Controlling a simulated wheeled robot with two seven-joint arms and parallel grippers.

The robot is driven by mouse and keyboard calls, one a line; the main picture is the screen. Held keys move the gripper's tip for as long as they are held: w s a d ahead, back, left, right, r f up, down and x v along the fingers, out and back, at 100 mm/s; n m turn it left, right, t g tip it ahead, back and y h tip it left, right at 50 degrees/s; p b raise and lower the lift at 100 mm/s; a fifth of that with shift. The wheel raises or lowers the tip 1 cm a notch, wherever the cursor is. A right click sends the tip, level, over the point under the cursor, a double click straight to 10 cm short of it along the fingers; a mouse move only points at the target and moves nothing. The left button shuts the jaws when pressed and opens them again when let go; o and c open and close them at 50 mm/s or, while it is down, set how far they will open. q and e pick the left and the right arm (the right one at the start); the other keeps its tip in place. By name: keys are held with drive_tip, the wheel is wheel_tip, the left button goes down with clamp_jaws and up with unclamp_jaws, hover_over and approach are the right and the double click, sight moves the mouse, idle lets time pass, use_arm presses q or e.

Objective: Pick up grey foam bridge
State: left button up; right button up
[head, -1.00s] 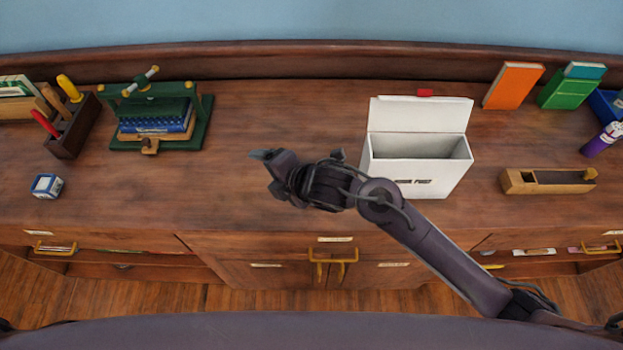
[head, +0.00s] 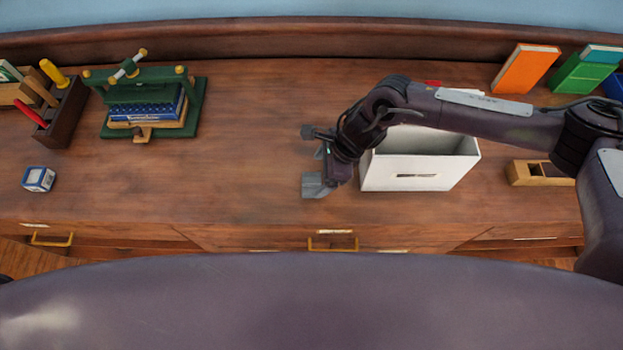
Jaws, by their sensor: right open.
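My right gripper (head: 314,160) is over the middle of the wooden top, just left of the white box, with its grey fingers spread apart and nothing seen between them. I cannot clearly make out a grey foam bridge in the head view; the gripper and arm hide part of the top. My left gripper is not in view.
An open white box (head: 425,172) stands beside the gripper, partly behind my right arm. A green press (head: 150,95) and a tool holder (head: 68,118) are left, with a small blue-white box (head: 39,179) in front. Orange (head: 525,68) and green (head: 578,72) books stand right, behind a wooden block (head: 540,173).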

sight(312, 181)
drive_tip(key=p+x, duration=0.1)
drive_tip(key=x, duration=0.1)
drive_tip(key=p+x, duration=0.1)
drive_tip(key=x, duration=0.1)
drive_tip(key=shift+s+a+f, duration=0.1)
drive_tip(key=shift+s+a, duration=0.1)
drive_tip(key=shift+a, duration=0.15)
drive_tip(key=shift+a+f, duration=0.1)
drive_tip(key=shift+f, duration=0.2)
drive_tip(key=shift+c, duration=0.3)
drive_tip(key=c, duration=1)
